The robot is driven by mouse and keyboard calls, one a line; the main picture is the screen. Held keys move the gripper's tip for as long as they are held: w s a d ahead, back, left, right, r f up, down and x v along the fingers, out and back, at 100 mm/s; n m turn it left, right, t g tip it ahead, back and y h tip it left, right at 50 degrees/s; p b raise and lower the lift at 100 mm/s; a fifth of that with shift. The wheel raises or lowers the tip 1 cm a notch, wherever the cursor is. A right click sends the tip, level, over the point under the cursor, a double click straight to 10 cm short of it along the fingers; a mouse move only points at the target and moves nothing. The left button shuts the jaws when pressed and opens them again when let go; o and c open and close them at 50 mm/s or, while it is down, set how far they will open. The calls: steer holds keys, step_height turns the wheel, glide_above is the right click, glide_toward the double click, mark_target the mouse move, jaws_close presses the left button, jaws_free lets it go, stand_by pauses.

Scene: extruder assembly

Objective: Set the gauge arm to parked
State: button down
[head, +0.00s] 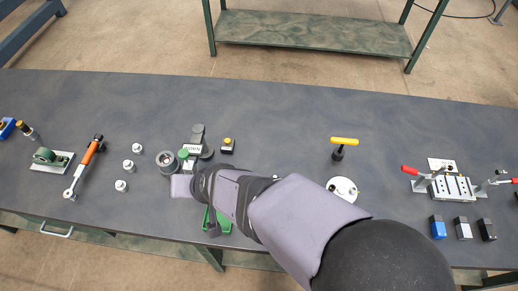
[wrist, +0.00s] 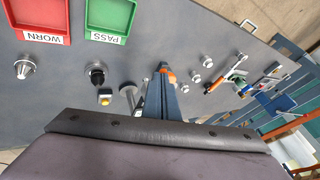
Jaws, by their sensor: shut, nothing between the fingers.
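My gripper (wrist: 165,78) points down in the wrist view, its dark blue fingers together with orange at the tip. In the head view its end (head: 182,186) is just in front of a small dark grey station with a white label (head: 192,147), a green round part (head: 184,154) and a dark upright (head: 198,135). A dark grey ring (head: 168,161) stands left of it. A grey lever-like part (wrist: 129,96) is left of the fingers in the wrist view. I cannot tell for sure which part is the gauge arm or how it is set. Nothing is held.
A small box with a yellow button (head: 227,146) stands right of the station. A green tray (head: 224,226) is partly under my arm. WORN (wrist: 38,20) and PASS (wrist: 108,18) trays show in the wrist view. The table's back is clear.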

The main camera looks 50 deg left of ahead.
steer(key=shift+s+a, duration=0.1)
steer(key=shift+s, duration=0.1)
steer(key=shift+w, duration=0.1)
stand_by(0.5)
steer(key=d+f+b+v, duration=0.1)
steer(key=d+b+v, duration=0.1)
steer(key=v, duration=1)
steer(key=shift+w, duration=0.2)
steer(key=shift+d, duration=0.15)
